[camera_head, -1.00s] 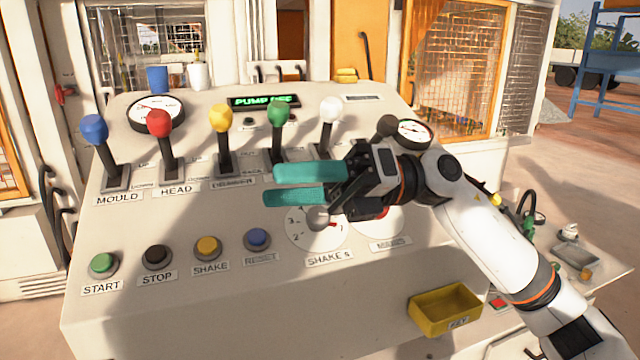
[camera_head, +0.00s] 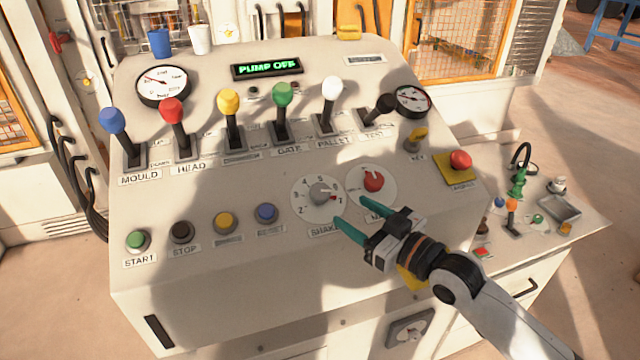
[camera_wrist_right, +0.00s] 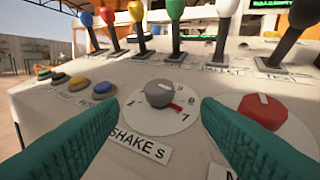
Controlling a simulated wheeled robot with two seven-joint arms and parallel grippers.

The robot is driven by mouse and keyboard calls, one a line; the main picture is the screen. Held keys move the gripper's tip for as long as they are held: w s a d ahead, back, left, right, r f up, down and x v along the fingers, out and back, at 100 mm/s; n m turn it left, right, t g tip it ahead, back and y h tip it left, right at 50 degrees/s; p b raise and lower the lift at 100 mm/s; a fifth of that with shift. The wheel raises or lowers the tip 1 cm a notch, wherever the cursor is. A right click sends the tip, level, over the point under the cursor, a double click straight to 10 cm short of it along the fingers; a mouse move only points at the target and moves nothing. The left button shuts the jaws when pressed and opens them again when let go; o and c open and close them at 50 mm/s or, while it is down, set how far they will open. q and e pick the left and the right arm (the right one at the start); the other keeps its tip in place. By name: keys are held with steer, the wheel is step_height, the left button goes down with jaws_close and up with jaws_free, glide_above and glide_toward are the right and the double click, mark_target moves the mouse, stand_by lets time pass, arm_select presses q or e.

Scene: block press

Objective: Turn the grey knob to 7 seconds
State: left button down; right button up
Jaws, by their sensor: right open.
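The grey knob (camera_head: 320,193) sits on a round white dial (camera_head: 309,208) with black numerals and a red mark at its right side, on the sloping panel. In the right wrist view the knob (camera_wrist_right: 159,94) shows a pale line on its top, and the red mark lies by the 7. I cannot tell exactly which number the pale line points to. My right gripper (camera_head: 350,212) is open and empty, just in front of the dial. Its teal fingers point at the knob, one to each side in the wrist view, apart from it. My left gripper is not in view.
A red knob (camera_head: 373,181) on its own dial is close right of the grey one. Several coloured levers, such as the white one (camera_head: 330,92), stand behind. Push buttons, including the blue one (camera_head: 266,213), lie left. A red emergency button (camera_head: 460,161) is at right.

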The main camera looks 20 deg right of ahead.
mark_target(322, 193)
steer(key=p+x, duration=0.2)
steer(key=x, duration=0.7)
steer(key=shift+w+a+r, duration=0.1)
steer(key=shift+w+r, duration=0.05)
steer(key=shift+w+a+p, duration=0.25)
steer(key=shift+w+p, duration=0.05)
steer(key=shift+w, duration=0.15)
steer(key=c, duration=1)
steer(key=shift+o, duration=0.2)
steer(key=shift+r+m+t+h+p, duration=0.15)
steer(key=shift+m+t+h+p, duration=0.35)
steer(key=shift+p, duration=0.5)
steer(key=shift+m+h+p, duration=0.35)
steer(key=shift+m+h, duration=0.15)
steer(key=shift+f, duration=0.25)
steer(key=o, duration=1)
steer(key=shift+c, duration=0.2)
